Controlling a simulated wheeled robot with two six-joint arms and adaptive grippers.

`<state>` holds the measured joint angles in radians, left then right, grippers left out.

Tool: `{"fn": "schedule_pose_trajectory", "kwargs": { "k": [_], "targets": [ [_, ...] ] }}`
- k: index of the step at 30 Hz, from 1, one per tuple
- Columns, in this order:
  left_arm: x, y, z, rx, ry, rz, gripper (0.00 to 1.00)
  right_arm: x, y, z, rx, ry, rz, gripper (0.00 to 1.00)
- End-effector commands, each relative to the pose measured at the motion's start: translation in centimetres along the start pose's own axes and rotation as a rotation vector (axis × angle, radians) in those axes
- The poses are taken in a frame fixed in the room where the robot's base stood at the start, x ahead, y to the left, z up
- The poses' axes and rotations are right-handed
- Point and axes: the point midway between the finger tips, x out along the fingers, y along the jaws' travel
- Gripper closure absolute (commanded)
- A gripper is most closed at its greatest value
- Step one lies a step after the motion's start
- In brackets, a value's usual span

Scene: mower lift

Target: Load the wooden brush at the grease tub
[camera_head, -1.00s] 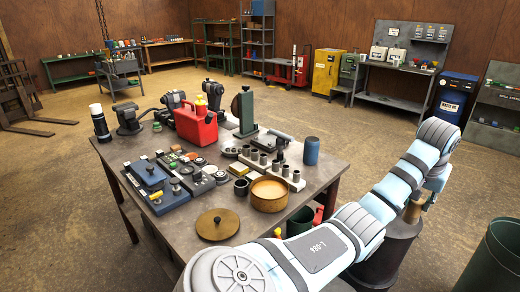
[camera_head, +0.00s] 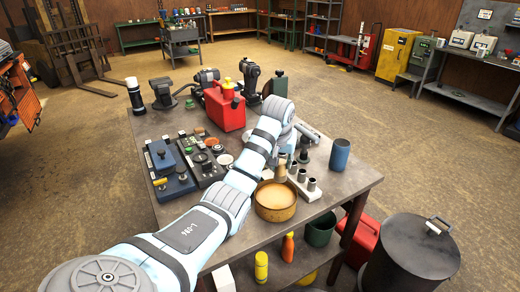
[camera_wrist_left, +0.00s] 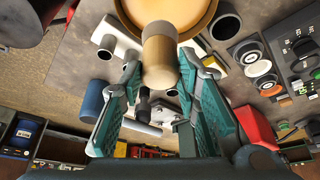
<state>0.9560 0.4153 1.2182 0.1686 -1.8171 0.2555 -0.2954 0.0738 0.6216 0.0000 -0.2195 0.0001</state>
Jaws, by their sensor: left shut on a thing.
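The grease tub (camera_head: 275,211), a round tan tub with pale grease inside, stands on the near right part of the workbench; it shows at the top of the left wrist view (camera_wrist_left: 208,18). The wooden brush (camera_head: 281,170), a short tan cylinder, is upright at the tub's far side in the head view. In the left wrist view the brush (camera_wrist_left: 160,55) sits between the fingertips, in front of the tub. My left gripper (camera_wrist_left: 160,75) is shut on it. Whether the brush's lower end touches the grease is hidden. My right gripper is not in view.
A row of grey cups (camera_head: 303,176) on a pale block and a blue cylinder (camera_head: 339,154) stand right of the tub. A red can (camera_head: 224,108) stands farther back. Blue and black boxes (camera_head: 170,172) lie left of the arm. A dark lidded drum (camera_head: 412,255) stands right of the bench.

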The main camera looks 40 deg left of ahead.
Motion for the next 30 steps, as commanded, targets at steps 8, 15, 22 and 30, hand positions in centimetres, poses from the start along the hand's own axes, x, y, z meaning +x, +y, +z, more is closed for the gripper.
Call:
{"fn": "schedule_pose_trajectory", "kwargs": {
  "k": [8,15,22,30],
  "targets": [
    [1.8,-1.1,1.3,-0.015,0.000,-0.004,0.93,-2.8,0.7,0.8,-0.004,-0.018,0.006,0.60],
    [4.8,-1.1,2.6,-0.015,0.000,-0.004,0.93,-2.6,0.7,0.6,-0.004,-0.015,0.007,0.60],
    [6.0,-0.9,3.0,-0.013,0.003,-0.003,0.93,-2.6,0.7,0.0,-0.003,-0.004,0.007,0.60],
    [6.0,-0.9,3.0,-0.013,0.002,-0.002,0.93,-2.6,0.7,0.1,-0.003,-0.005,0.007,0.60]
  ]
}}
